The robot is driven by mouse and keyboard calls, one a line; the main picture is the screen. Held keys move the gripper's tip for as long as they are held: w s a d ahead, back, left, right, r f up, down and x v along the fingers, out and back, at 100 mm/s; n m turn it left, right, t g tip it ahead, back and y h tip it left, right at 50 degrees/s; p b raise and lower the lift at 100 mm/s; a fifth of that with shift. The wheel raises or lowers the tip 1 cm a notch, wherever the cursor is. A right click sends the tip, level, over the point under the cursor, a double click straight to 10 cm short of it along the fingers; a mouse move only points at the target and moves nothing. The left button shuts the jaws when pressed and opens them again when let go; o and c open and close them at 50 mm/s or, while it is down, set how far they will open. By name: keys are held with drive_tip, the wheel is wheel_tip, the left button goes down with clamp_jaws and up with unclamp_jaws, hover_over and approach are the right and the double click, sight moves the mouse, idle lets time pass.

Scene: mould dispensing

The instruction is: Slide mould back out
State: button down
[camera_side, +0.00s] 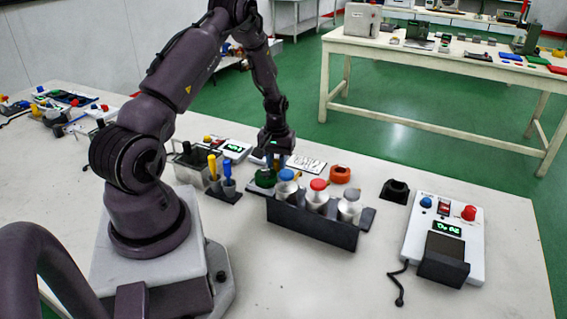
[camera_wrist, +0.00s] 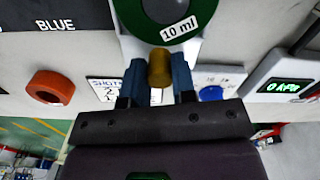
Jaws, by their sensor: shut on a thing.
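The green round mould (camera_wrist: 150,36), marked "10 ml", shows at the top of the wrist view, cut off by its edge. Its ochre cylindrical grip (camera_wrist: 159,68) stands between the blue fingers of my gripper (camera_wrist: 158,80), which is shut on it. In the side view, my gripper (camera_side: 275,160) is low over the table, and the mould (camera_side: 265,178) is at the left end of the dark dispenser rack (camera_side: 312,226). The rack holds metal cups with blue (camera_side: 286,174), red (camera_side: 319,184) and whitish tops. Whether the mould touches the surface below it cannot be told.
An orange ring (camera_side: 340,173) lies behind the rack; it also shows in the wrist view (camera_wrist: 48,86). A small black stand (camera_side: 395,191) and a control box (camera_side: 446,238) are right. A tool holder (camera_side: 224,191) and gauge box (camera_side: 236,150) are left. The table front is clear.

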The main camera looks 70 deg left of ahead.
drive_tip(key=shift+s+a, duration=0.3)
drive_tip(key=c, duration=0.9)
unclamp_jaws()
drive_tip(key=shift+c, duration=0.2)
drive_tip(key=shift+w, duration=0.1)
drive_tip(key=shift+d, duration=0.1)
drive_tip(key=shift+r, duration=0.35)
wheel_tip(320, 180, up, 12)
drive_tip(key=shift+r, duration=0.15)
